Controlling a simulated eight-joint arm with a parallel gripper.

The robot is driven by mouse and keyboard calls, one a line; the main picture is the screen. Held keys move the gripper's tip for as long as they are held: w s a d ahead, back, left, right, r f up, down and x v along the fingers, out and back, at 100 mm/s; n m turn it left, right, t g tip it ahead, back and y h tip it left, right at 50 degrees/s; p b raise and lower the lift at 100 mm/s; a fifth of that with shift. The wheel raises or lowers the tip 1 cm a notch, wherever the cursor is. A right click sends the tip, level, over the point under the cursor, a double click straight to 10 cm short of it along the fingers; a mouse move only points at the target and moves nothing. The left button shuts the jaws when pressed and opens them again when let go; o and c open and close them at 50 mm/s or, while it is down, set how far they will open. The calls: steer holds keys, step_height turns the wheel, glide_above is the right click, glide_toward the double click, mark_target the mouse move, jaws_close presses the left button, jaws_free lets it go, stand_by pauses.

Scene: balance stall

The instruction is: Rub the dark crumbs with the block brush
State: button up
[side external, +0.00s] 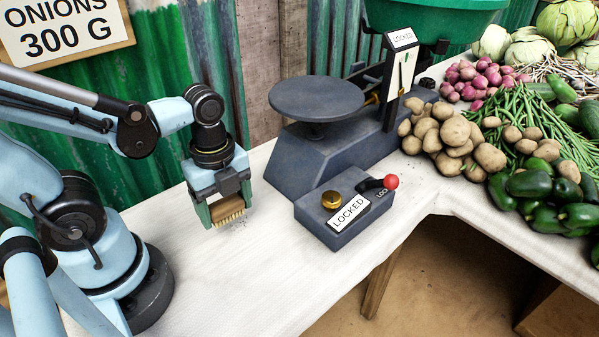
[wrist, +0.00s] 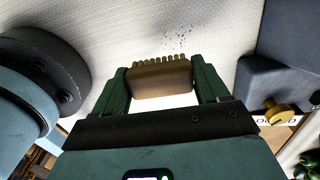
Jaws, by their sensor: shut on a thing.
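My gripper (side external: 225,213) is shut on the block brush (side external: 227,209), which has a wooden block and pale bristles. In the wrist view the brush (wrist: 161,79) sits between the two green fingers of my gripper (wrist: 162,85), with its bristles facing away from the palm. The dark crumbs (wrist: 181,39) are small specks scattered on the white table cloth, just past the bristle tips in the wrist view. In the side view a few crumbs (side external: 241,222) show close to the right of the bristles. I cannot tell whether the bristles touch the cloth.
A grey balance scale (side external: 318,155) with a round pan (side external: 319,97) stands behind and to the right. A locked grey box (side external: 345,222) with a brass knob (side external: 331,200) and red-tipped lever (side external: 390,182) sits nearby. Potatoes (side external: 455,131) and other vegetables lie at right. The front cloth (side external: 235,285) is clear.

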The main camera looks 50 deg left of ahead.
steer(key=shift+r, duration=1.5)
